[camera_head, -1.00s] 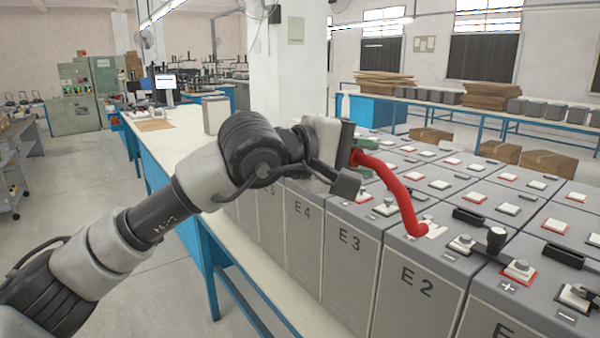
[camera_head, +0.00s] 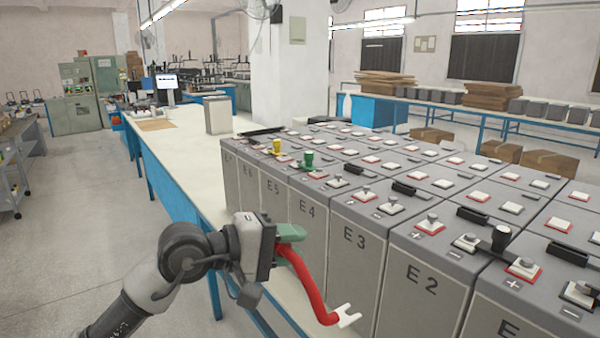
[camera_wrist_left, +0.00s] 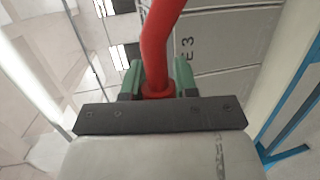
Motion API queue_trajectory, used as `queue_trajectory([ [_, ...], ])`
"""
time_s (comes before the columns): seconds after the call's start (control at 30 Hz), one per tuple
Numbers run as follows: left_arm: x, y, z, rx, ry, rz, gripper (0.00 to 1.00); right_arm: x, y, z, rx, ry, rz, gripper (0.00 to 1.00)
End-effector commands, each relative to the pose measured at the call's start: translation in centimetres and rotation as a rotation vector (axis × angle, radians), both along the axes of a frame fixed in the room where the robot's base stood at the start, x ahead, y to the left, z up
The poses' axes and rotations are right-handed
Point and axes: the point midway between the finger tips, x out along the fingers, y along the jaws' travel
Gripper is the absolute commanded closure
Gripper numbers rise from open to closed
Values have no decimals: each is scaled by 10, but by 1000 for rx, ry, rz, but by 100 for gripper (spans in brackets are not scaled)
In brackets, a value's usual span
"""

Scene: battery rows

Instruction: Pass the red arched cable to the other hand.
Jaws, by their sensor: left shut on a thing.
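The red arched cable (camera_head: 308,282) is held at its upper left end by my left gripper (camera_head: 288,238). It curves down to the right and ends in a pale forked lug (camera_head: 347,316). It hangs in front of the battery faces near E4 and E3, below the battery tops. In the left wrist view the red cable (camera_wrist_left: 157,45) stands up from between the green fingers (camera_wrist_left: 158,82), which are shut on it. The cable's held end is partly hidden by the fingers. My right gripper is in neither view.
Rows of grey batteries (camera_head: 410,290) with terminals and black links stand on a bench (camera_head: 170,160) with blue legs. A yellow-topped piece (camera_head: 277,146) and a green-topped piece (camera_head: 309,158) stand on the batteries. Open floor (camera_head: 80,220) lies to the left.

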Motion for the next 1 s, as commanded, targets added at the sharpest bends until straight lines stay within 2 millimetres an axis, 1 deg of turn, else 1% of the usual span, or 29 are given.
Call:
queue_trajectory([
  [0.03, -4, 13, -17, -2, 6, 10, 100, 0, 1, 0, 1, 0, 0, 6],
  [0.2, -17, 50, -63, -2, 6, 47, 100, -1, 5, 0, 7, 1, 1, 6],
  [0.37, -36, 83, -102, -1, 5, 87, 100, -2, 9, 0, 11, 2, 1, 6],
  [0.6, -72, 127, -151, 0, 5, 144, 100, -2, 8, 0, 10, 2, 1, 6],
  [0.8, -102, 156, -180, 0, 3, 176, 100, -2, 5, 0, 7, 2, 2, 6],
  [1.0, -121, 171, -194, 0, -2, 187, 100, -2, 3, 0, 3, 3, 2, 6],
])
